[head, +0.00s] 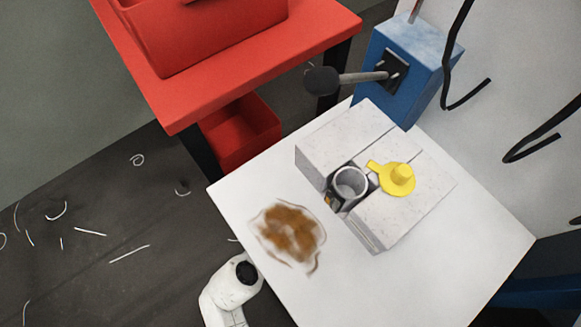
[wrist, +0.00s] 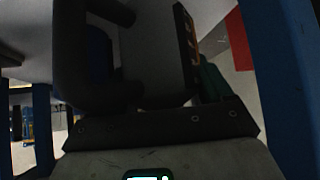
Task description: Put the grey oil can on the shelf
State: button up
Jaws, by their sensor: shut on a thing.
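In the wrist view my gripper (wrist: 160,128) shows as a dark bar with bolts and dark parts beyond it. It is shut on a dark grey thing (wrist: 155,65) that fills the space in front of the bar. The picture is too dark and close to tell for sure whether this is the grey oil can. My gripper does not show in the head view. No grey oil can can be made out there, and I cannot tell which surface is the shelf.
A white table (head: 440,280) carries a speckled pale block (head: 345,138) with a grey open cup (head: 350,183) in its slot, a yellow piece (head: 399,179) and a brown stain (head: 291,232). Behind are a red table (head: 190,98), a red crate (head: 245,133) below it and a blue box (head: 405,60) with a lever.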

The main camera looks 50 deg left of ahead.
jog(key=w, duration=0.1)
jog(key=w+a, duration=0.1)
jog(key=w, duration=0.1)
jog(key=shift+f+b, duration=0.65)
jog(key=shift+f, duration=0.15)
jog(key=o, duration=1.4)
jog(key=shift+c, duration=0.2)
jog(key=shift+r, duration=0.1)
jog(key=p+v, duration=0.4)
jog(key=v, duration=0.8)
